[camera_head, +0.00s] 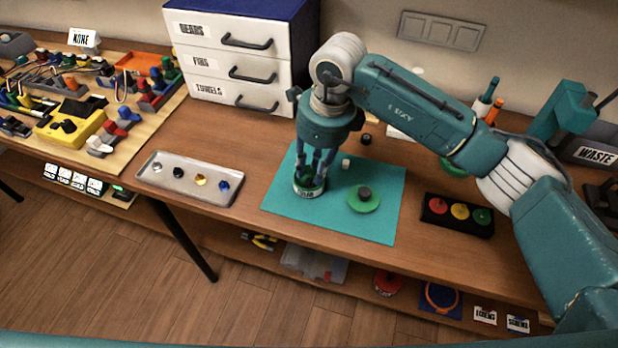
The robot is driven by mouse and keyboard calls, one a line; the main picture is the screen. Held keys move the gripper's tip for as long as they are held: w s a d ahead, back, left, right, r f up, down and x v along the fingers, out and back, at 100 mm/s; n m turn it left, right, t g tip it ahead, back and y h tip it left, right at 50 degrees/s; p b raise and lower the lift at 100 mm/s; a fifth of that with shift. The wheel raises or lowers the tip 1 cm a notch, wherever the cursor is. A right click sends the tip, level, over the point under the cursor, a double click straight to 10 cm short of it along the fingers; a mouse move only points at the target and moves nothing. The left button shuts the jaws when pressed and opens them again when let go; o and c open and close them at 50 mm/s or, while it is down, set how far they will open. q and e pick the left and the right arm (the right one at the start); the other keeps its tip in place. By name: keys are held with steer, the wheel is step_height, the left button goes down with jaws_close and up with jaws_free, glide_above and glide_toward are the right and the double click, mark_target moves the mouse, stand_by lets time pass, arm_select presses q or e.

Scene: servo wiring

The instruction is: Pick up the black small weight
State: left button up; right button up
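A small black piece (179,168), which looks like the black small weight, sits in the grey metal tray (207,191) at the left. A silver, a gold and a blue piece share the tray. My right gripper (311,178) points down over the teal mat (382,225), well to the right of the tray. Its fingers are at a round container with a white label (309,192). The fingers overlap the container, and I cannot tell whether they grip it. Another small dark piece (366,139) lies behind the mat. My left gripper is not in view.
A green disc with a dark knob (364,203) and a small pale piece (346,164) are on the mat. A black holder with red, yellow and green discs (457,229) stands right. A drawer unit (240,60) is behind. Bare table lies between tray and mat.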

mark_target(309, 180)
steer(key=f, duration=0.2)
steer(key=shift+s+a+f, duration=0.15)
steer(key=shift+s+f, duration=0.05)
steer(key=shift+f, duration=0.1)
steer(key=shift+w+a+f, duration=0.1)
steer(key=shift+w+f, duration=0.05)
steer(key=shift+f, duration=0.25)
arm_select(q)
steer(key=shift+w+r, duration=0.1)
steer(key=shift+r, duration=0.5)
arm_select(e)
steer(key=c, duration=0.4)
steer(key=shift+r, duration=0.15)
